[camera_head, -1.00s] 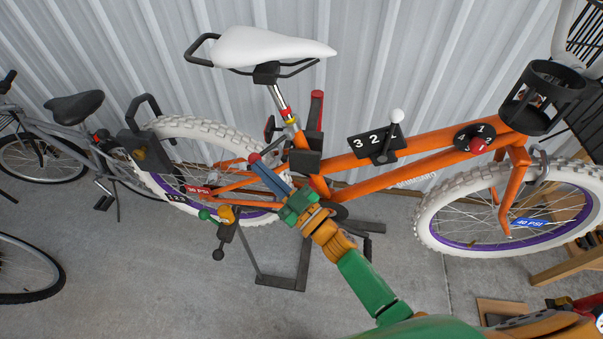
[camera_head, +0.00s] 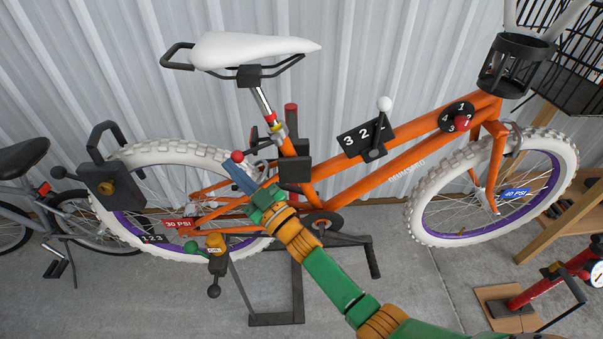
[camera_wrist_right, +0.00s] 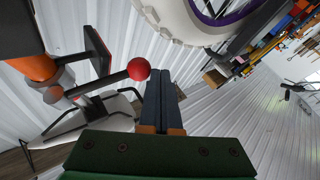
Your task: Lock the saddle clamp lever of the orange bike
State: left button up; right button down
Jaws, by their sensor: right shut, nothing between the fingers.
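The orange bike (camera_head: 340,170) stands in a stand with its white saddle (camera_head: 250,50) at the upper left. The saddle clamp (camera_head: 278,130) sits on the seat post below the saddle. Its lever, a dark rod with a red ball end (camera_head: 237,156), points left and slightly down in the head view. The red ball also shows in the right wrist view (camera_wrist_right: 138,69), just left of my fingertips. My right gripper (camera_head: 234,167) is shut and empty, its blue-grey fingers close beside the ball. I cannot tell whether they touch. My left gripper is not in view.
A black box with a handle (camera_head: 108,184) is by the rear wheel (camera_head: 165,152). A numbered plate with a white-knob lever (camera_head: 368,141) and a round dial (camera_head: 457,117) are on the frame. A grey bike (camera_head: 22,187) stands left. A red pump (camera_head: 548,285) stands front right.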

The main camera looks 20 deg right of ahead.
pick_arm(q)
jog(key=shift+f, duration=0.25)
pick_arm(e)
jog(key=shift+w, duration=0.25)
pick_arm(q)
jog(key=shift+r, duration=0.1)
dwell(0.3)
